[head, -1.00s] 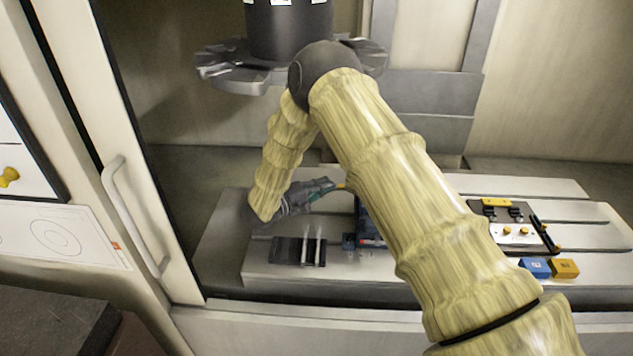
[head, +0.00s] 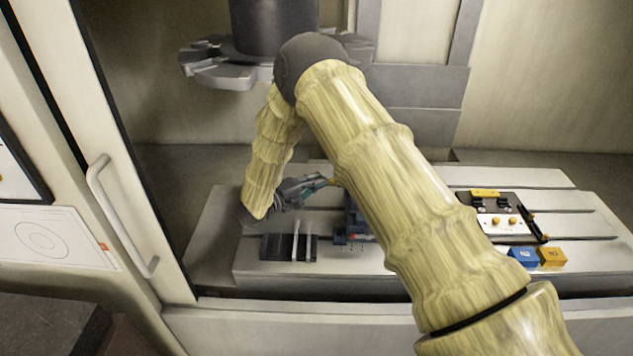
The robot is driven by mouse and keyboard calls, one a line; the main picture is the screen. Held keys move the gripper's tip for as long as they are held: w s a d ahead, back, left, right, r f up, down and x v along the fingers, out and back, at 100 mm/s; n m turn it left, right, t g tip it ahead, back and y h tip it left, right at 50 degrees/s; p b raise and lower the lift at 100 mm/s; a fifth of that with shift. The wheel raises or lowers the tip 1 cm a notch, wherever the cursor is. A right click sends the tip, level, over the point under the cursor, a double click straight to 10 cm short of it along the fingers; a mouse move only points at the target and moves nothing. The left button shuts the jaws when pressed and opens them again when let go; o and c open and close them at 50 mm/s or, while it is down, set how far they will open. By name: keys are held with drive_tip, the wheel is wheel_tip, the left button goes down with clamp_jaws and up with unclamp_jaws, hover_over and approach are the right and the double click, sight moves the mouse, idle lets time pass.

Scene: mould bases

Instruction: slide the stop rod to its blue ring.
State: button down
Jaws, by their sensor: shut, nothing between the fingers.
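My gripper (head: 324,181) points to the right, above the slotted table, behind a dark block (head: 274,247) with light upright bars. Its fingers look shut, with nothing visible held between them. A small yellow-orange piece (head: 333,181) shows right at the fingertips; whether it touches them I cannot tell. A dark blue fixture (head: 352,220) stands just in front and to the right, partly hidden by my forearm. A small red spot shows low on it. I cannot make out the stop rod or its blue ring for certain; my arm may cover them.
The slotted table (head: 340,268) lies inside a machine enclosure. On its right are a plate with yellow knobs (head: 499,222), a blue block (head: 523,257) and a yellow block (head: 552,256). A dark spindle (head: 275,28) hangs above at the back. An open door with a handle (head: 122,220) stands left.

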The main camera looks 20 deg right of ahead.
drive_tip(key=a+b, duration=0.4)
drive_tip(key=a, duration=0.8)
drive_tip(key=shift+s+a+b, duration=0.15)
drive_tip(key=shift+s+b, duration=0.2)
drive_tip(key=shift+s, duration=0.1)
drive_tip(key=c, duration=2.1)
unclamp_jaws()
drive_tip(key=shift+s+a, duration=0.1)
drive_tip(key=shift+a, duration=0.1)
drive_tip(key=o, duration=0.7)
drive_tip(key=shift+s+r+m, duration=0.1)
drive_tip(key=shift+m, duration=0.4)
drive_tip(key=shift+d+r+m+g+y+p, duration=0.1)
drive_tip(key=shift+d+m+g+y+p, duration=0.3)
drive_tip(key=shift+d+m+g+p, duration=3.15)
drive_tip(key=shift+d+f+m+t+y+b, duration=0.1)
drive_tip(key=shift+d+m+t+y+b, duration=0.75)
drive_tip(key=shift+m, duration=6.05)
drive_tip(key=shift+d+r+m+g+h+p, duration=0.1)
drive_tip(key=shift+d+m+g+p, duration=0.7)
drive_tip(key=shift+d+m, duration=3.3)
